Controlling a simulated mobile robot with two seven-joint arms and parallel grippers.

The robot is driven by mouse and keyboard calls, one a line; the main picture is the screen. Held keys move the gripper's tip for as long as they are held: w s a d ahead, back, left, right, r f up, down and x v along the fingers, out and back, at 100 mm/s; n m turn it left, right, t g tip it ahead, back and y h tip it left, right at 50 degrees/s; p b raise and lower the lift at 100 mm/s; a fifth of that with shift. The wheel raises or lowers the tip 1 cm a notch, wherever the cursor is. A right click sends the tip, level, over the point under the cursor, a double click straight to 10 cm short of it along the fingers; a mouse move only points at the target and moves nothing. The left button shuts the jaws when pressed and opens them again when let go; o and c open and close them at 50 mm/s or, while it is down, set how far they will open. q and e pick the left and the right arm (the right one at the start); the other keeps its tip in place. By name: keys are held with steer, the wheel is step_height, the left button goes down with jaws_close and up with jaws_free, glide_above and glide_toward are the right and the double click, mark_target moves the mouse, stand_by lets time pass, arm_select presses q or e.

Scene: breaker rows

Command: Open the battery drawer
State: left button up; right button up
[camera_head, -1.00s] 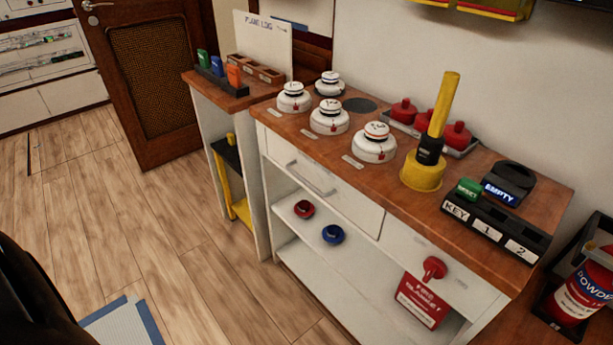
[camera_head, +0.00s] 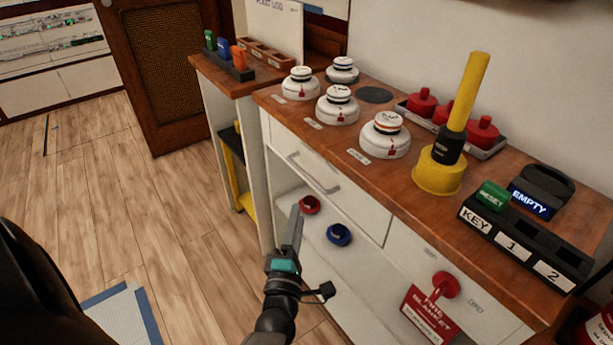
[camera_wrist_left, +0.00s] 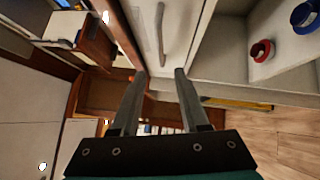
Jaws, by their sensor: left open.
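The white drawer (camera_head: 350,192) under the wooden counter is shut, with a grey bar handle (camera_head: 314,173) across its front. My left gripper (camera_head: 296,208) is in front of the cabinet, below the handle in the head view, with its jaws pointing up in the picture. In the left wrist view my left gripper (camera_wrist_left: 160,74) is open and empty, its two fingers apart. The handle (camera_wrist_left: 160,35) shows beyond the fingertips, roughly in line with the gap between them, and apart from them. I cannot read a label on the drawer. My right gripper is not in view.
White round detectors (camera_head: 338,105), a yellow plunger-like tool (camera_head: 440,170) and a key rack (camera_head: 520,250) stand on the counter. A red ring (camera_head: 309,204) and a blue ring (camera_head: 339,235) lie on the shelf below.

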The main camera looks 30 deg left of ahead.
mark_target(307, 174)
arm_select(q)
steer(key=shift+b+x, duration=1.5)
steer(key=shift+x, duration=5.1)
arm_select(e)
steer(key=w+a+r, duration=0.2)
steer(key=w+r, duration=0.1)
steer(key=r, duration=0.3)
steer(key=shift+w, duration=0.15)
arm_select(q)
jaws_close()
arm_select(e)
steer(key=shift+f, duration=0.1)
